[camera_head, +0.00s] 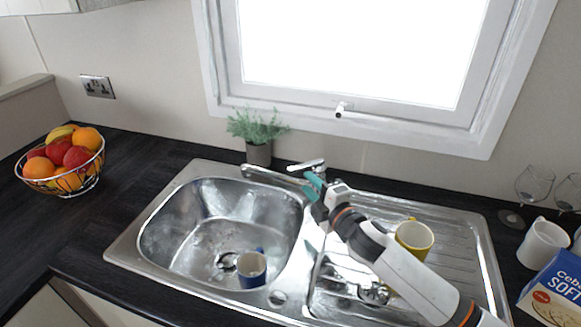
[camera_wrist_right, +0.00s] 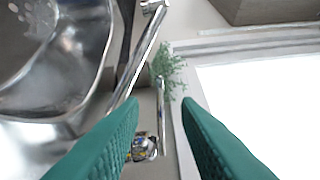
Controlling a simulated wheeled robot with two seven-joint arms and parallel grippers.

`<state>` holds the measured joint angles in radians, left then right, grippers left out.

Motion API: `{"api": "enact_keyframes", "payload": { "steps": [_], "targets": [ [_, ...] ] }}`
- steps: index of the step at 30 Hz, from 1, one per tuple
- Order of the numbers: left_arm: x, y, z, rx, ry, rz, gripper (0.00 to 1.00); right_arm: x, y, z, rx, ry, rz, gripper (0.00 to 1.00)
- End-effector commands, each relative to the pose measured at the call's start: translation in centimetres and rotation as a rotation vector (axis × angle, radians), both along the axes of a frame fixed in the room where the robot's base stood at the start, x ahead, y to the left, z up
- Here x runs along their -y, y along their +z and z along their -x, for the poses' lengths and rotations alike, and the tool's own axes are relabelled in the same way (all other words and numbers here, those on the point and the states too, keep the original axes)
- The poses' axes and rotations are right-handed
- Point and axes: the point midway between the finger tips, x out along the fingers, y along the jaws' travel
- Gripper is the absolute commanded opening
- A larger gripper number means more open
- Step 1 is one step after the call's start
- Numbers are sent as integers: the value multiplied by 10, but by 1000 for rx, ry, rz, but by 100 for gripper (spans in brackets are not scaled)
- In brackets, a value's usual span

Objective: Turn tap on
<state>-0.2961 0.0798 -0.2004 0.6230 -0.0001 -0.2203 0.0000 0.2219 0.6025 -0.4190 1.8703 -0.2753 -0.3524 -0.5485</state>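The chrome tap (camera_head: 306,165) stands behind the sink (camera_head: 147,215), with its long spout (camera_head: 268,178) reaching left over the left basin. My right gripper (camera_head: 314,183) is at the tap, just in front of its top lever. In the right wrist view the teal fingers (camera_wrist_right: 158,100) are apart, with nothing held between them. The tap's chrome body (camera_wrist_right: 145,148) shows between the fingers, and the spout (camera_wrist_right: 140,58) runs up beyond them. Contact with the lever cannot be told. My left gripper is not in view.
A potted plant (camera_head: 258,142) stands behind the spout, below the window. A blue-and-white mug (camera_head: 252,270) is in the left basin. A yellow mug (camera_head: 414,238) is beside my right arm. A fruit bowl (camera_head: 63,162) is at left; a white mug (camera_head: 541,243), glasses and a box are at right.

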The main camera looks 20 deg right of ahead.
Motion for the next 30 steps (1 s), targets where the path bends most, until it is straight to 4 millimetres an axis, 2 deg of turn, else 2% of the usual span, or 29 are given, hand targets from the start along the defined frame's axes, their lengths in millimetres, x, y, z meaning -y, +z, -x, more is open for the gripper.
{"api": "enact_keyframes", "payload": {
  "steps": [9, 15, 27, 28, 30],
  "targets": [
    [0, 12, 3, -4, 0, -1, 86, -16, 3, -63, 1, 0, -1, 30],
    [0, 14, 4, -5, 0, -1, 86, -22, 2, -88, 1, 1, -1, 30],
    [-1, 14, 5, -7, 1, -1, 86, -25, 1, -96, 0, 2, 1, 30],
    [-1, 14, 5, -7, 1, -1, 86, -25, 1, -96, 0, 2, 1, 28],
    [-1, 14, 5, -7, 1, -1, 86, -25, 1, -96, 0, 2, 1, 17]
  ]
}}
